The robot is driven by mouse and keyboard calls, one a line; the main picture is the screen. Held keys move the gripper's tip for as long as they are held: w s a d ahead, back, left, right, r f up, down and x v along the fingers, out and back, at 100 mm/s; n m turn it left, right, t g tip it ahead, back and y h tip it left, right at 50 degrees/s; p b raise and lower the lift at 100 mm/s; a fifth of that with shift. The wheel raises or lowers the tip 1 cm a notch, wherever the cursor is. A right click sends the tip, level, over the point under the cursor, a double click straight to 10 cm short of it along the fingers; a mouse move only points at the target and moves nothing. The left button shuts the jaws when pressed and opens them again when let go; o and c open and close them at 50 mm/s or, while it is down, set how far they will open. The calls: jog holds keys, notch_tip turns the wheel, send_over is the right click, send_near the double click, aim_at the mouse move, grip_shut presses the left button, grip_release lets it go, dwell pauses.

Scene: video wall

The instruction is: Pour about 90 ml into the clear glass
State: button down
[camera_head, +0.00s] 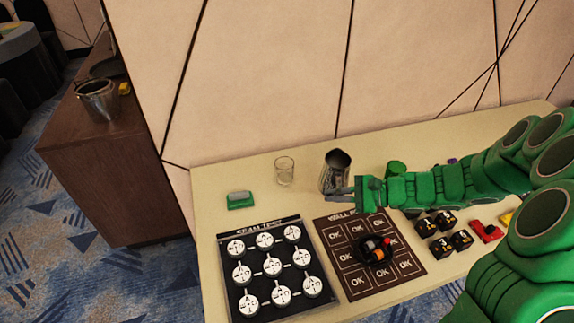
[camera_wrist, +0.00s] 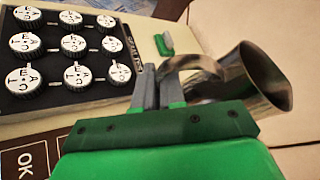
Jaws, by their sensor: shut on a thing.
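The clear glass (camera_head: 285,170) stands upright on the cream table toward the back, and it looks empty. A metal pitcher (camera_head: 338,160) is to its right, apart from it. The pitcher looks roughly upright; I cannot tell whether its base touches the table. My gripper (camera_head: 341,190) is shut on the pitcher's handle at its near side. In the wrist view the fingers (camera_wrist: 157,90) close on the curved handle beside the metal pitcher (camera_wrist: 255,80). What is inside the pitcher is hidden. The glass does not show in the wrist view.
A green and white block (camera_head: 240,200) lies left of the glass. A black board (camera_head: 277,268) with round white dials and a brown OK mat (camera_head: 340,250) fill the front. Black numbered cubes (camera_head: 442,232) lie right. A metal bucket (camera_head: 98,100) stands on the wooden cabinet.

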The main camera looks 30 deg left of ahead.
jog(key=w+a+m+t, duration=0.3)
jog(key=a+m+t, duration=0.1)
jog(key=a, duration=1)
jog(key=s+a+f+t, duration=0.1)
jog(key=s+a+f, duration=0.7)
jog(key=s+a, duration=0.1)
jog(key=shift+s+a+f+m, duration=0.2)
jog(key=shift+a+f+m, duration=0.05)
jog(key=shift+a+m, duration=0.05)
jog(key=shift+w+r, duration=0.1)
jog(key=shift+w, duration=0.05)
jog(key=w+r+m+g+p, duration=0.2)
jog(key=w+r+m+g, duration=0.3)
jog(key=w+r+m, duration=0.2)
jog(key=shift+w+m, duration=0.4)
jog(key=shift+m, duration=0.1)
dwell(0.5)
